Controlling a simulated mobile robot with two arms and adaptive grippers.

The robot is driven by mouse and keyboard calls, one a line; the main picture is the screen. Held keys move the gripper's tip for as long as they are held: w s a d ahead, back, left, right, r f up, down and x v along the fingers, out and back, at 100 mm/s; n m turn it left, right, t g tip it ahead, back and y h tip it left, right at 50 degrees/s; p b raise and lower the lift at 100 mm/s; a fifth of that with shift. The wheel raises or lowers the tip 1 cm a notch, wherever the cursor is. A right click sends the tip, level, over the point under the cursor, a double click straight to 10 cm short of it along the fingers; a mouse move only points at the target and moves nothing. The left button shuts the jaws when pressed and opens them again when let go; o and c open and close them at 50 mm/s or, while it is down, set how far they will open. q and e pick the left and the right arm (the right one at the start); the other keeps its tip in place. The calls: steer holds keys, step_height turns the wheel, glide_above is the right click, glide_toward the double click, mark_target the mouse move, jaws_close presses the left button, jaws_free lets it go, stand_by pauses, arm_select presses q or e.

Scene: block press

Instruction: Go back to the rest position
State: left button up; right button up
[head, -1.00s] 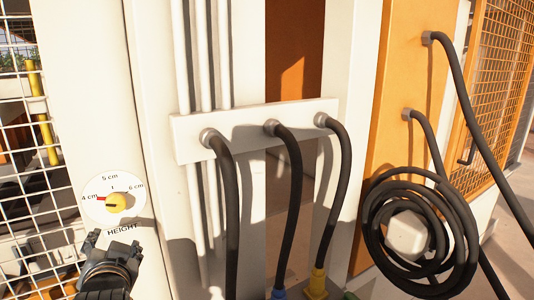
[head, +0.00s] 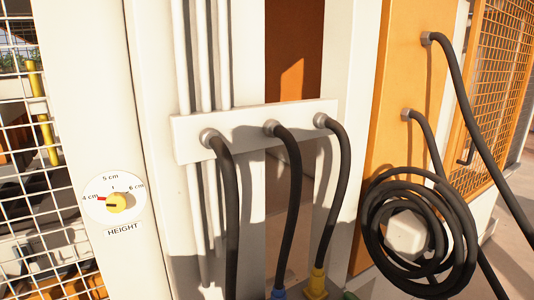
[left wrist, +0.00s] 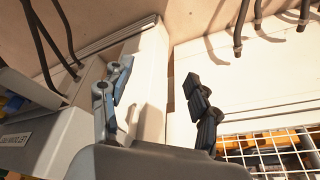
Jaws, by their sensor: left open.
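My left gripper (left wrist: 160,98) shows in the left wrist view with its two fingers spread apart. It is open and nothing is between the fingers. It is out of the head view. My right gripper shows in neither view. The height dial (head: 115,199) is a white disc with a yellow knob on the pale panel at the left of the head view. Its red pointer is on the left, by the 4 cm mark.
Several black hoses (head: 343,180) hang from a white bracket (head: 182,137). A coiled black hose (head: 375,235) is at the right by an orange panel (head: 387,85). A white wire mesh (head: 20,215) stands at the left. The space in front of the dial looks clear.

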arm_select(q)
step_height(320, 180, down, 24)
steer(key=s+r+g, duration=0.1)
steer(key=s, duration=0.1)
steer(key=s+a+f+g, duration=0.1)
steer(key=s+a+f, duration=0.2)
steer(key=s+f, duration=1.3)
steer(key=shift+s+f, duration=0.35)
